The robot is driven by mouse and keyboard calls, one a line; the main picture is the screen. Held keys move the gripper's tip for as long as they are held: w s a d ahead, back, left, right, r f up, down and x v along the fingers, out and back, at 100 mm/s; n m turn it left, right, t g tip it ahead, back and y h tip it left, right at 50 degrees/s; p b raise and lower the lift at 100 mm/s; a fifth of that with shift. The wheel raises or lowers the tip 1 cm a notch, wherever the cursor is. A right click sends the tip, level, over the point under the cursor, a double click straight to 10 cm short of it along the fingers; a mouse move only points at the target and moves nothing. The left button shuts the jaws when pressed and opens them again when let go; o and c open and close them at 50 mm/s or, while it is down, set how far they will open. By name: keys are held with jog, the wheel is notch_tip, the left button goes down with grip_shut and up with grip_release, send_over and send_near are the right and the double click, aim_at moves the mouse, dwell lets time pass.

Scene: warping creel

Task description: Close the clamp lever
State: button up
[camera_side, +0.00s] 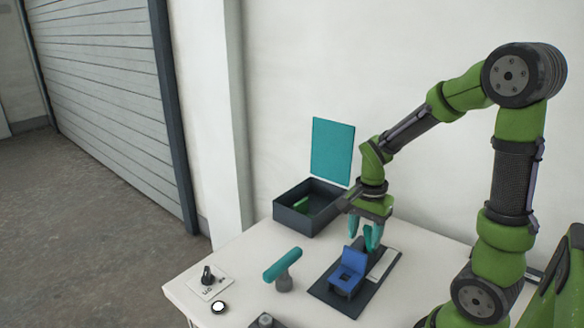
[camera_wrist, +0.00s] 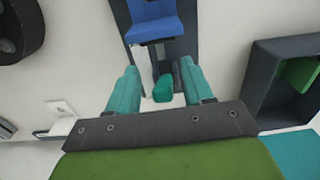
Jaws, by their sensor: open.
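The clamp has a blue seat-shaped body (camera_side: 350,272) on a dark base plate (camera_side: 335,299). The blue body shows at the top of the wrist view (camera_wrist: 153,22). A teal grip (camera_wrist: 163,88), seemingly the end of the clamp lever, lies between my fingertips in the wrist view, with a gap visible on each side. My gripper (camera_side: 364,238) is open above the plate, behind the blue body, with its teal fingers pointing down; it also shows in the wrist view (camera_wrist: 158,82). In the side view the lever is hard to tell from the fingers.
A dark box (camera_side: 293,218) with a raised teal lid (camera_side: 332,152) stands behind, left of my gripper, holding something green. A teal T-handle (camera_side: 283,264) stands left of the plate. A switch plate (camera_side: 211,284) and round white button (camera_side: 219,307) sit near the left table edge.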

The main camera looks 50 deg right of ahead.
notch_tip(320, 180, up, 7)
dwell(0.7)
jog(key=shift+r, duration=0.1)
